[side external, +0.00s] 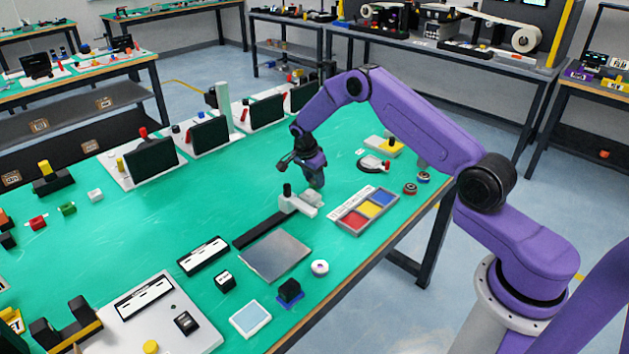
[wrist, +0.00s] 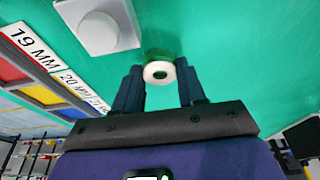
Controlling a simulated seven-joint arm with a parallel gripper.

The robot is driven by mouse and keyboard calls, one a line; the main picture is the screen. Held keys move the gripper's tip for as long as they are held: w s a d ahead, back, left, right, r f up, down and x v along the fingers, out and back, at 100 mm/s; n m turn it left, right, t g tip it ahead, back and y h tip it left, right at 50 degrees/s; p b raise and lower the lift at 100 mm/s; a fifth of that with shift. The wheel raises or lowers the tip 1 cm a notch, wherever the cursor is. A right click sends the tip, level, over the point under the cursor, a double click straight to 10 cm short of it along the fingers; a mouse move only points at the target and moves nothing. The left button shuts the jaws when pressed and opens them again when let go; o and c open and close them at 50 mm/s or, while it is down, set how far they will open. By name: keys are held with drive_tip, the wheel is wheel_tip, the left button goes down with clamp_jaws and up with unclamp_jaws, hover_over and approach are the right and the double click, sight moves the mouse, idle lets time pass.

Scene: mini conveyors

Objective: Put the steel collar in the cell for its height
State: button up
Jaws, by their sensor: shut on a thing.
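My gripper (side external: 316,184) is over the green table, left of the tray of cells. In the wrist view, my gripper (wrist: 160,75) is shut on the steel collar (wrist: 158,72), a small pale ring with a dark hole. I cannot make the collar out in the side view. The tray has red (side external: 356,220), yellow (side external: 370,209) and blue (side external: 382,197) cells. In the wrist view its label strip (wrist: 65,72) reads 19 MM beside red, then 20 MM, then a partly hidden label.
A white block (side external: 306,205) stands close to my gripper at the end of a dark strip (side external: 262,229). In the wrist view, a white plate with a round raised part (wrist: 100,28) is near the collar. A grey plate (side external: 275,255) and white ring (side external: 320,267) lie nearer the front.

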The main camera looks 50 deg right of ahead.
wheel_tip(320, 180, up, 2)
drive_tip(key=shift+r, duration=0.15)
drive_tip(key=s+a+r, duration=0.3)
drive_tip(key=s+r, duration=0.7)
drive_tip(key=s, duration=0.3)
drive_tip(key=s+a+r+n+t+y, duration=0.25)
drive_tip(key=a+n, duration=0.25)
drive_tip(key=n, duration=0.4)
drive_tip(key=s+a+r+n+t+y, duration=0.1)
drive_tip(key=s+a+r+n, duration=0.3)
drive_tip(key=n, duration=0.5)
drive_tip(key=shift+h, duration=0.25)
drive_tip(key=d+f, duration=0.6)
drive_tip(key=d, duration=0.1)
drive_tip(key=d+f, duration=0.6)
drive_tip(key=f, duration=0.1)
drive_tip(key=shift+d, duration=0.35)
drive_tip(key=shift+d+f, duration=0.4)
drive_tip(key=shift+f, duration=0.15)
drive_tip(key=shift+d+f, duration=0.1)
drive_tip(key=shift+f, duration=1.55)
